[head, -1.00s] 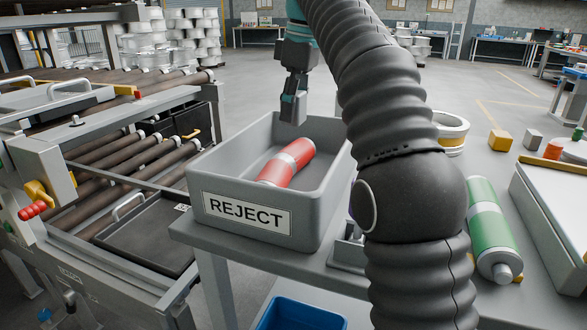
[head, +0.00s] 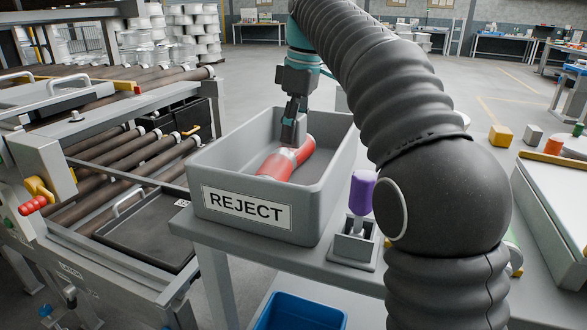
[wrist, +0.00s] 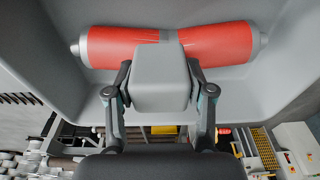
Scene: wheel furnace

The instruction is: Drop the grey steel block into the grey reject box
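My gripper (head: 292,126) is shut on a grey block (wrist: 160,78). In the wrist view the block sits between the two fingers, with its broad face toward the camera. In the head view the block (head: 293,132) is small and partly merged with the dark fingers. The grey reject box (head: 245,211), labelled REJECT, stands on the grey table at centre left. The gripper and block are at the box opening, over the red cylinder. The gap between the block and cylinder cannot be judged.
A red cylinder with a pale band (head: 276,164) lies in the box; it also shows in the wrist view (wrist: 220,43). A purple-handled tool (head: 361,192) stands in a holder right of the box. Another grey cube (head: 533,135) and a yellow cube (head: 500,136) sit farther right.

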